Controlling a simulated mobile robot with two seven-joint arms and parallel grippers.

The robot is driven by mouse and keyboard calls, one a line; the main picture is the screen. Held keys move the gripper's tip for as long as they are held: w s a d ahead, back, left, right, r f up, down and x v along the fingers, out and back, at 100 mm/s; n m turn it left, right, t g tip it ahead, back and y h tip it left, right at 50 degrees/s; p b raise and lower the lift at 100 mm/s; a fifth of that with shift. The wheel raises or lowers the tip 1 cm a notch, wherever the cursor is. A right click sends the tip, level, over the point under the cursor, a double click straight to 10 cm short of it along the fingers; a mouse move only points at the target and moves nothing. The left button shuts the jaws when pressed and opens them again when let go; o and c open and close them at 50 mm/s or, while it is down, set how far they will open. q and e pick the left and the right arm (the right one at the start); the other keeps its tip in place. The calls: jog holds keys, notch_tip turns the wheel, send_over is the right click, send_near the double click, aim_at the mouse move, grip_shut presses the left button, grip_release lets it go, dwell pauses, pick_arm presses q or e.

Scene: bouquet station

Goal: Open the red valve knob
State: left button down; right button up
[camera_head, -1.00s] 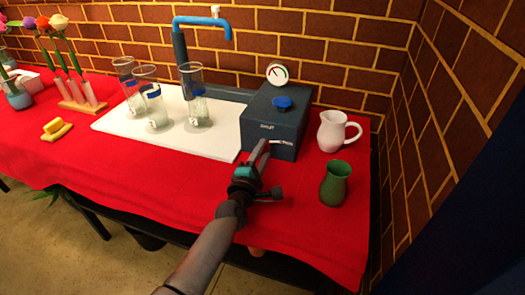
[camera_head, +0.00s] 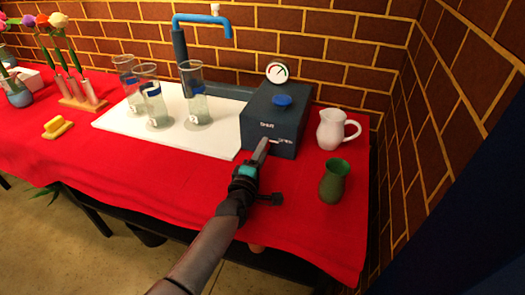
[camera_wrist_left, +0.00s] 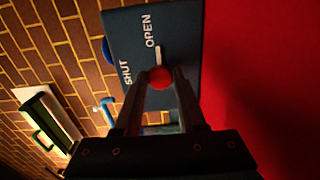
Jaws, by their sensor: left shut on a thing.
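The red valve knob (camera_wrist_left: 160,77) shows in the left wrist view between the fingers of my left gripper (camera_wrist_left: 160,85). The gripper is shut on it. The knob sits on a pale slot in the dark blue valve box (camera_head: 262,108), between the labels SHUT and OPEN. Bare slot shows beyond the knob toward OPEN. In the head view my left gripper (camera_head: 262,150) reaches the front face of the box, and its fingers hide the knob. My right gripper is in neither view.
A white jug (camera_head: 331,132) and a green vase (camera_head: 332,182) stand right of the box. Several clear cylinders stand on a white board (camera_head: 180,140) to the left, near a blue tap (camera_head: 200,20). A gauge (camera_head: 277,72) tops the box. Red cloth in front is clear.

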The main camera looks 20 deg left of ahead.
pick_arm(q)
jog(key=c, duration=0.5)
grip_release()
jog(key=shift+s, duration=0.25)
jog(key=s+p, duration=0.1)
jog(key=s, duration=0.2)
jog(key=shift+a, duration=0.1)
jog(key=s+p, duration=0.1)
jog(key=s, duration=0.5)
jog(key=s+p, duration=0.1)
jog(key=s, duration=0.4)
jog(key=shift+s+a+p, duration=0.2)
jog(key=shift+s+p, duration=0.15)
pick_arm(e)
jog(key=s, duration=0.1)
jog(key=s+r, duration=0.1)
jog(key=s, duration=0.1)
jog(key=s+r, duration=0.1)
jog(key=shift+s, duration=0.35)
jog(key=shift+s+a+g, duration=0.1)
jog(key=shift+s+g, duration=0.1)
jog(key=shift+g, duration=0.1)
pick_arm(q)
jog(key=shift+r, duration=0.1)
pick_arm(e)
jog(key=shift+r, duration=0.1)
